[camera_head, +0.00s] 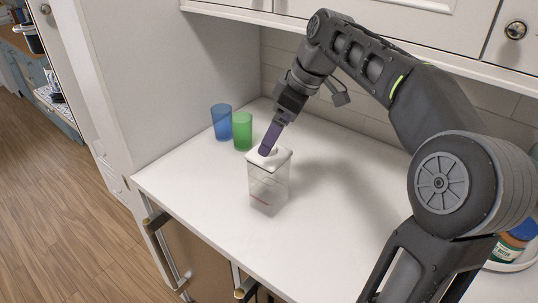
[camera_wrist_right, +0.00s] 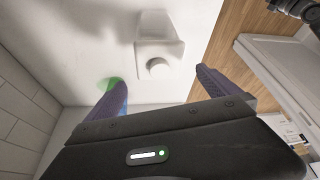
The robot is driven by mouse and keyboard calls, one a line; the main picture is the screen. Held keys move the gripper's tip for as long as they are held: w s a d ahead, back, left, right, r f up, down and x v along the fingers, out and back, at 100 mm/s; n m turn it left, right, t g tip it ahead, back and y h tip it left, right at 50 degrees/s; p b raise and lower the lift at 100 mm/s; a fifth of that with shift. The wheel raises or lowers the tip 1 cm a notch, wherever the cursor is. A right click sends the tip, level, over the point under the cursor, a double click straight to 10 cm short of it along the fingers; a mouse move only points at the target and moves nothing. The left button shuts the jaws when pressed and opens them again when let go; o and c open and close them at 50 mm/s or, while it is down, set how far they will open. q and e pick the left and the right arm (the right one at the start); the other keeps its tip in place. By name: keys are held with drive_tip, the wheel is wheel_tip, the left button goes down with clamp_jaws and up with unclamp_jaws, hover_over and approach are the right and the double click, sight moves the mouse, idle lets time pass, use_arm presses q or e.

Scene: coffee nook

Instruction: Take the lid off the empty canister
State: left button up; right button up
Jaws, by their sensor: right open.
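The clear canister (camera_head: 268,188) stands upright on the white counter and looks empty, with a small red mark low on its front. Its white lid (camera_head: 282,157) is on top; in the right wrist view the lid (camera_wrist_right: 172,48) shows a round knob (camera_wrist_right: 157,67). My right gripper (camera_head: 266,151) is at the lid from above, its purple fingers near the knob. In the right wrist view the right gripper (camera_wrist_right: 160,76) is open, its fingers spread to either side of the knob. My left gripper is not in view.
A blue cup (camera_head: 221,122) and a green cup (camera_head: 242,131) stand behind the canister to the left. A round tray (camera_head: 512,265) with a jar (camera_head: 508,248) is at the right edge. Cabinets hang above the counter. The counter right of the canister is clear.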

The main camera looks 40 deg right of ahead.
sight(279, 154)
drive_tip(key=shift+p+x, duration=0.6)
drive_tip(key=shift+x, duration=2)
drive_tip(key=shift+s+d, duration=0.1)
drive_tip(key=shift+d, duration=0.05)
drive_tip(key=c, duration=1.2)
